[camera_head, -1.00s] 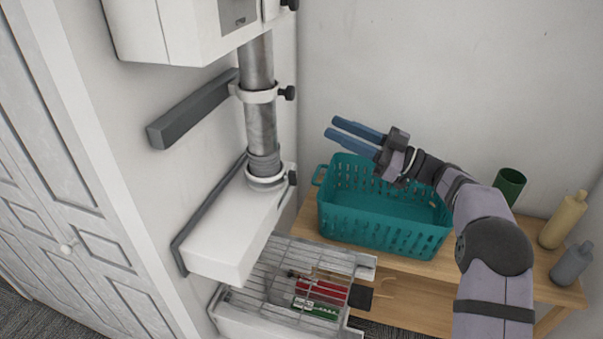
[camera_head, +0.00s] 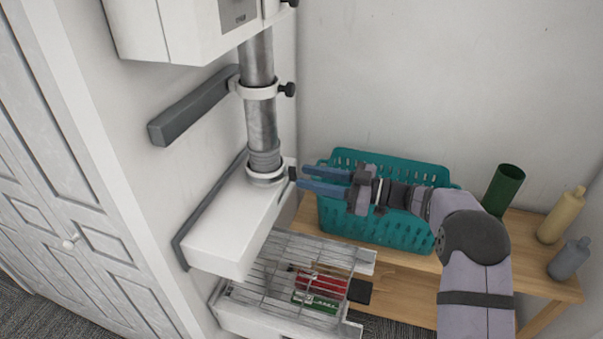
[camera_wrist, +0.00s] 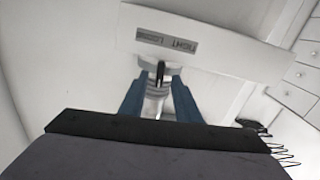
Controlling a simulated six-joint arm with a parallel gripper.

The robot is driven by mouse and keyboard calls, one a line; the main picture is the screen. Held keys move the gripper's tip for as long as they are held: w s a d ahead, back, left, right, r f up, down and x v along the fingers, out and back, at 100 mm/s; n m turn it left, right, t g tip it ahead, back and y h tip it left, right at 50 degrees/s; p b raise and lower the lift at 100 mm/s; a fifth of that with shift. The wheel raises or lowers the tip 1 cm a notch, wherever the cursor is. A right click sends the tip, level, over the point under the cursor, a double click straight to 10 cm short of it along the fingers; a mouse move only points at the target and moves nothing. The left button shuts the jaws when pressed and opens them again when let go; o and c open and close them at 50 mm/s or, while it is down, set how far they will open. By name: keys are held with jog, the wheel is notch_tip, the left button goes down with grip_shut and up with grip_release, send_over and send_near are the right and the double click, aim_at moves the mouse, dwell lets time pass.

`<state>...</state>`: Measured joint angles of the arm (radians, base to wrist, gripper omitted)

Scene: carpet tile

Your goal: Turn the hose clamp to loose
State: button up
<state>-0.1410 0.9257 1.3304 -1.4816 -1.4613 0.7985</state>
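The hose clamp is a white ring (camera_head: 267,177) around the foot of the grey pipe, where it enters a white box (camera_head: 232,222). Its dark handle (camera_head: 292,173) sticks out on the right side. My gripper (camera_head: 301,178) is open, its two blue fingers pointing left at this handle. In the wrist view the handle (camera_wrist: 160,72) shows in the gap between the fingertips, with space on both sides. A grey label (camera_wrist: 166,43) reading TIGHT and LOOSE appears upside down on the box beyond it. The head view partly hides the handle's tip near the fingers.
A second clamp with a dark knob (camera_head: 288,89) sits higher on the pipe. A teal basket (camera_head: 375,232) stands on a wooden table behind my gripper. A wire rack (camera_head: 270,275) lies below the box. A green cup (camera_head: 504,188) and two bottles stand at right.

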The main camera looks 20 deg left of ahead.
aim_at(291, 174)
jog(key=shift+a, duration=1.45)
grip_shut()
